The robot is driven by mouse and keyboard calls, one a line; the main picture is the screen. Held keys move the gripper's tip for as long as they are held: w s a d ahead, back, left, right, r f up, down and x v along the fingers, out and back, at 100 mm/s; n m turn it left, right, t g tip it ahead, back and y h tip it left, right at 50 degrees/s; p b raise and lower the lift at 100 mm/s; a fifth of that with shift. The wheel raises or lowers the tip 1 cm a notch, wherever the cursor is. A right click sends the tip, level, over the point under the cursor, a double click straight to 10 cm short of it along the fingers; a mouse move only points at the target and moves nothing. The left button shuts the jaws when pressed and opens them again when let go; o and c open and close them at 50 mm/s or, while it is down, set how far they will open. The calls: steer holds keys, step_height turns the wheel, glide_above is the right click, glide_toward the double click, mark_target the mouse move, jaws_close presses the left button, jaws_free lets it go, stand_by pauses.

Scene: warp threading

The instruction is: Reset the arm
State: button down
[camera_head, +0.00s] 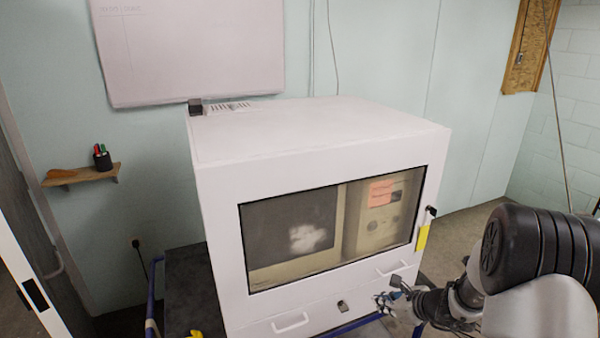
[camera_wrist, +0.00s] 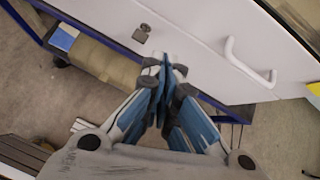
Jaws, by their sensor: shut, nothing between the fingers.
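My gripper (camera_head: 388,300) is at the lower right of the head view, in front of the lower part of a white cabinet (camera_head: 320,130). In the wrist view my gripper (camera_wrist: 165,68) has its blue-padded fingers together with nothing between them. The cabinet's lower front shows beyond the fingertips, with a white handle (camera_wrist: 250,65) to the right and a small dark latch (camera_wrist: 142,33) to the left. I cannot tell how close the fingertips are to the cabinet. My arm comes in from the right edge of the head view.
The cabinet has a window (camera_head: 330,230) with a screen behind it and a yellow tag (camera_head: 422,238) by its right edge. It stands on a blue-framed cart (camera_head: 152,318). A small shelf (camera_head: 82,176) with a pen cup is on the left wall. Floor is clear to the right.

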steer(key=s+a+r+n+g+y, duration=0.1)
steer(key=s+a+r+n+g, duration=0.1)
steer(key=s+a+r+n, duration=0.6)
steer(key=s+a+r+n+g+y, duration=0.1)
steer(key=s+a+r+n, duration=0.5)
steer(key=r, duration=0.4)
steer(key=s+d+r+n+h, duration=0.1)
steer(key=s+r+n+h, duration=0.1)
steer(key=s+n, duration=0.5)
steer(key=s+d+r+n+h, duration=0.2)
steer(key=s+n+h, duration=0.2)
steer(key=s, duration=0.9)
steer(key=n, duration=0.3)
steer(key=shift+s+d+r+g, duration=0.15)
steer(key=shift+s+r+g, duration=0.05)
steer(key=shift+s+g, duration=0.1)
steer(key=c, duration=2.3)
jaws_free()
steer(key=shift+w, duration=0.1)
